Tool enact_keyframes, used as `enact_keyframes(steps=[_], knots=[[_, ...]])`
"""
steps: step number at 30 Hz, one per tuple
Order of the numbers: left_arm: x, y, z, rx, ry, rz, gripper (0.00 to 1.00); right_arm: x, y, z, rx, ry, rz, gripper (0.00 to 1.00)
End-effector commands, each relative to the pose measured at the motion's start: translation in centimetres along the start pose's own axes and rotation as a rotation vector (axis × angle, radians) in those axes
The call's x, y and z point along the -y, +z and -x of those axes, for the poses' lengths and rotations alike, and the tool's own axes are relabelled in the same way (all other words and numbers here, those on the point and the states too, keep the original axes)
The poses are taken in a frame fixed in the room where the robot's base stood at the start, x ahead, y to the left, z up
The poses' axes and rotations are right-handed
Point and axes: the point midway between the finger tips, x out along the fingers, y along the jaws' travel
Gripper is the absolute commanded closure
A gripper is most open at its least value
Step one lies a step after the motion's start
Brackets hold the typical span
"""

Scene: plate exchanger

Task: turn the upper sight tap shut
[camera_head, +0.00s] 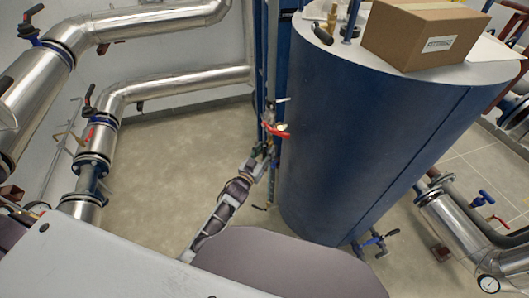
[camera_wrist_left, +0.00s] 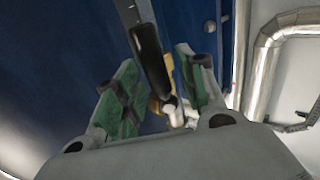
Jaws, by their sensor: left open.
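My left gripper (camera_head: 267,147) reaches up to the narrow fittings at the left side of the blue tank. In the left wrist view the gripper (camera_wrist_left: 158,76) is open, with one green-padded finger on each side of a tap. The tap has a black lever (camera_wrist_left: 148,55) and a brass body (camera_wrist_left: 155,103). The lever stands between the fingers, with visible gaps on both sides. In the head view a red handle (camera_head: 274,130) shows just above the gripper, and a small grey lever (camera_head: 281,100) sits higher. Which of these is the tap between the fingers I cannot tell. My right gripper is not in view.
The big blue tank (camera_head: 360,130) stands right of the gripper, with a cardboard box (camera_head: 425,32) on top. Silver pipes (camera_head: 180,82) with valves run along the left wall. More pipework (camera_head: 455,228) stands at the right. The floor (camera_head: 165,165) left of the arm is clear.

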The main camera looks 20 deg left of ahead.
Motion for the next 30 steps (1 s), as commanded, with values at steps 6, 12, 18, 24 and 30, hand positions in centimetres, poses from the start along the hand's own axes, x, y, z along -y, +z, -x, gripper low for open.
enact_keyframes(steps=[6,12,18,24,30], knots=[[0.00,0.00,0.01,0.000,0.000,0.000,0.83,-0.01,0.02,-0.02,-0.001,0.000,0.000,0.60],[0.00,0.01,0.02,0.000,0.000,0.000,1.00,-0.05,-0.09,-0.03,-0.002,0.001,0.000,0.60],[-0.01,0.01,0.03,0.000,0.000,0.000,1.00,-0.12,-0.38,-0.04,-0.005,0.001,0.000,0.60],[-0.07,-0.03,0.03,0.000,0.000,0.017,1.00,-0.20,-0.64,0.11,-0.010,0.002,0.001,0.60],[-0.26,-0.05,0.04,0.002,0.000,0.073,1.00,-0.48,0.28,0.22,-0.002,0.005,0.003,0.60]])
